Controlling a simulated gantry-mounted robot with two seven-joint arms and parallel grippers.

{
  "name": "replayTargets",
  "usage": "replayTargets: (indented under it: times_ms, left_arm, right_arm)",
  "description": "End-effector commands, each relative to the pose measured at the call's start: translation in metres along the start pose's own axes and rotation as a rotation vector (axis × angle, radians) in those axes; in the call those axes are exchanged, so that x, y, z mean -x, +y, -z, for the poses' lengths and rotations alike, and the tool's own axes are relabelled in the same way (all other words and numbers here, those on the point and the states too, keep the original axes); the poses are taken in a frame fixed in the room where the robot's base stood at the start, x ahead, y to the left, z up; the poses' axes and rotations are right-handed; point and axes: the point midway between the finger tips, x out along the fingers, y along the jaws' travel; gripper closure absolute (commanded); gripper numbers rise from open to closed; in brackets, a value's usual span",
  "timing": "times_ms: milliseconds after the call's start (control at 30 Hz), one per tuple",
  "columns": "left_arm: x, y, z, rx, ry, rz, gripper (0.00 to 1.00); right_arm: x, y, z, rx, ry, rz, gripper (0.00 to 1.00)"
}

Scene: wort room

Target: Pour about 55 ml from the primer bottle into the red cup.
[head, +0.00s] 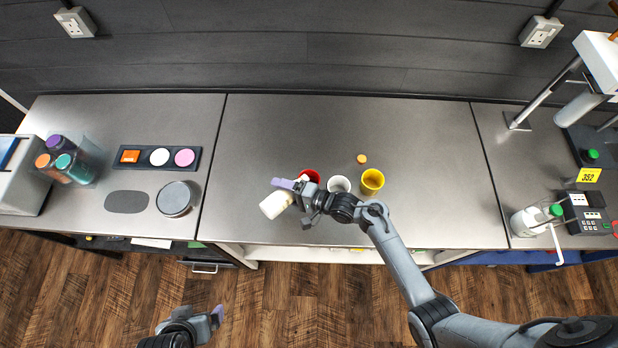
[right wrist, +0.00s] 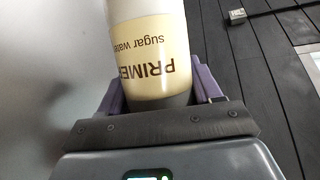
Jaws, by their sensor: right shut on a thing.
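The primer bottle (head: 275,205), cream-white, is held in my right gripper (head: 293,190), which is shut on it. The bottle is tilted, with its wide end to the lower left and its other end toward the red cup (head: 310,175). The gripper partly hides the bottle and the cup; I cannot tell if liquid is flowing. In the right wrist view the bottle (right wrist: 150,60) sits between the purple fingers, its "PRIMER sugar water" label upside down. My left gripper (head: 217,316) is low at the front, away from the table; its jaw opening is unclear.
A white cup (head: 340,184) and a yellow cup (head: 372,182) stand right of the red cup. An orange cap (head: 362,158) lies behind them. A button panel (head: 158,158), a round tin (head: 174,198) and a bottle rack (head: 90,160) are left. The back middle counter is clear.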

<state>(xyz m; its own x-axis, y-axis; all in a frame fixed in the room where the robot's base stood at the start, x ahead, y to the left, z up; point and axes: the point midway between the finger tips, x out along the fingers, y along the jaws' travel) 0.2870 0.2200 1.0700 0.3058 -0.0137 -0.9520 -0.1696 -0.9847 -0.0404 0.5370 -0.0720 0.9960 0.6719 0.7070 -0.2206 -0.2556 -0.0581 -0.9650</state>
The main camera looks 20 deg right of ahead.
Motion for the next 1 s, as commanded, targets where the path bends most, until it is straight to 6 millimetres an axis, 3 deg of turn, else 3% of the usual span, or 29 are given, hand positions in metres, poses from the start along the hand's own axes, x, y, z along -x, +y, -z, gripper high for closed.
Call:
replayTargets:
  times_ms: [1000]
  left_arm:
    - [0.0043, 0.0020, 0.0020, 0.009, 0.002, -0.007, 0.06]
  right_arm:
    - [-0.0020, -0.0036, -0.0058, -0.032, -0.010, 0.015, 0.74]
